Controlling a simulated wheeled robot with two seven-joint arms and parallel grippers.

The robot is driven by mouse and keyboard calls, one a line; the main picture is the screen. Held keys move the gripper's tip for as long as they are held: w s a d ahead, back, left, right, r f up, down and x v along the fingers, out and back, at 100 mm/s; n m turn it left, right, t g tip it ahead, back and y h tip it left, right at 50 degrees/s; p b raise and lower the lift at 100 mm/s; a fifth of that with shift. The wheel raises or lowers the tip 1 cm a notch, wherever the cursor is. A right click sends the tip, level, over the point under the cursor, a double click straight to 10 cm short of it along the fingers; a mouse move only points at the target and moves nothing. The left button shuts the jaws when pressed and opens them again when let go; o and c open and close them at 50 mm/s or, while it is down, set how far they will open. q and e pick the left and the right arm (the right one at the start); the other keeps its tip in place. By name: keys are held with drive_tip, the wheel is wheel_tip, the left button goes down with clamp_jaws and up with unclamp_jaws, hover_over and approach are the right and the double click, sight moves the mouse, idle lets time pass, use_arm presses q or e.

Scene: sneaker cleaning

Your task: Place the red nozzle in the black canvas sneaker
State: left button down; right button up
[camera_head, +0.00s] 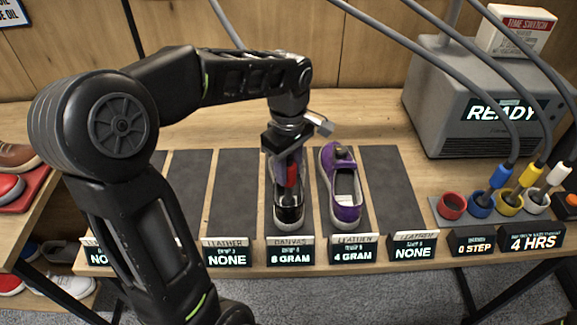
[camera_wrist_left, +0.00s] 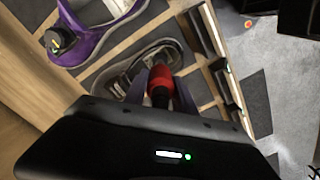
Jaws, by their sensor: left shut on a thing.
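The red nozzle (camera_head: 292,176) is held in my left gripper (camera_head: 289,180), which is shut on it. The nozzle also shows in the left wrist view (camera_wrist_left: 161,85), between the fingers. The black canvas sneaker (camera_head: 290,213) stands on the mat behind the "CANVAS 8 GRAM" sign, and it also shows in the left wrist view (camera_wrist_left: 128,69). The gripper and nozzle are over the sneaker's opening. The arm and gripper hide the sneaker's far part. I cannot tell whether the nozzle touches the sneaker. My right gripper is not in view.
A purple sneaker (camera_head: 343,190) stands close on the right. Blue (camera_head: 500,176), yellow (camera_head: 530,174) and white (camera_head: 558,174) nozzles stand in ring holders at the right; the red ring (camera_head: 452,206) is empty. A grey machine (camera_head: 470,90) with hoses stands behind them. Several mats are bare.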

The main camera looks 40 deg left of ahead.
use_arm(q)
drive_tip(key=shift+f, duration=0.2)
drive_tip(key=c, duration=1)
unclamp_jaws()
drive_tip(key=shift+r, duration=0.1)
drive_tip(key=shift+r, duration=0.1)
